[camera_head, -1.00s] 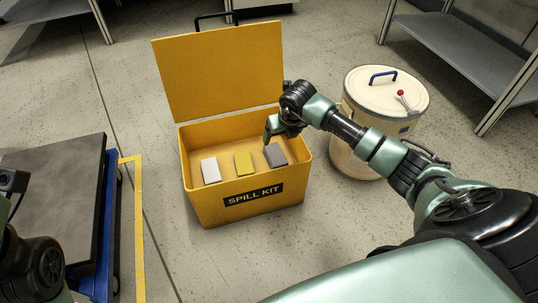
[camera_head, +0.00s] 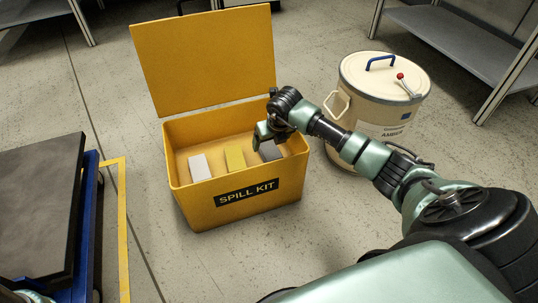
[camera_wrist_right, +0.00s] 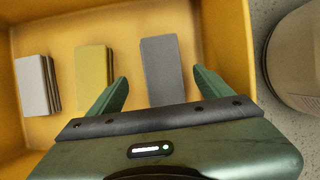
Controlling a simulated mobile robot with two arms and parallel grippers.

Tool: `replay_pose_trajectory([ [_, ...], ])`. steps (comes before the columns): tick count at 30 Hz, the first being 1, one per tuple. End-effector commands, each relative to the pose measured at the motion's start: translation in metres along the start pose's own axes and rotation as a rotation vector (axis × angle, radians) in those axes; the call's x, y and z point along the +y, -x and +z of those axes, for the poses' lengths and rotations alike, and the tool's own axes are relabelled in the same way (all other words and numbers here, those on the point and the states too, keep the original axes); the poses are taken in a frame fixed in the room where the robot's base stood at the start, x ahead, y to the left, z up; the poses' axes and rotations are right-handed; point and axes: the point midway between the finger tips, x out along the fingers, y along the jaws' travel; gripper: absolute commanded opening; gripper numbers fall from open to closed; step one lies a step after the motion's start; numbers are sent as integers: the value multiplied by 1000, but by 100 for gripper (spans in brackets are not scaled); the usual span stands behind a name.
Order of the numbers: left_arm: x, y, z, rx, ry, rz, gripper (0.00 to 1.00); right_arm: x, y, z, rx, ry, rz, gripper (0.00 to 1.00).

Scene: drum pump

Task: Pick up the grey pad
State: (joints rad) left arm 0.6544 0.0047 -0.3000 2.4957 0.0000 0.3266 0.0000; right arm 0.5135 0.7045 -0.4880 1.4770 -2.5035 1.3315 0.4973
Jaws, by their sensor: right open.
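The grey pad (camera_head: 270,151) lies in the open yellow spill kit box (camera_head: 195,215), at the right end of a row of pads. My right gripper (camera_head: 262,136) is over the box, just above the grey pad, and hides part of it. In the right wrist view the grey pad (camera_wrist_right: 162,62) shows between the two green fingers of my open right gripper (camera_wrist_right: 160,82). The fingers are apart from the pad and hold nothing. My left gripper is not in view.
A yellow pad (camera_head: 235,158) and a white pad (camera_head: 199,167) lie left of the grey one. The box lid (camera_head: 205,60) stands open behind. A cream drum (camera_head: 385,85) stands to the right. A dark-topped cart (camera_head: 40,210) is at left.

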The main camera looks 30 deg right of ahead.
Motion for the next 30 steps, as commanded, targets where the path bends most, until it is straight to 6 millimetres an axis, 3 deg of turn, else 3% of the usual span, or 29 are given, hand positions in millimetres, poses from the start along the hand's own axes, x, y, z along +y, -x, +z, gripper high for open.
replay_pose_trajectory([
  [8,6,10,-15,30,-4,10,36,-2,-24,-6,-1,-1,0,80],
  [15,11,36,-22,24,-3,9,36,-3,-52,-8,-1,-3,1,80],
  [23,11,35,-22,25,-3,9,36,-4,-51,-6,-1,-1,0,80],
  [26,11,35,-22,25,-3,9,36,-4,-52,-6,-1,-1,0,58],
  [30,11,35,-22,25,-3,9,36,-4,-52,-7,-1,-1,0,19],
])
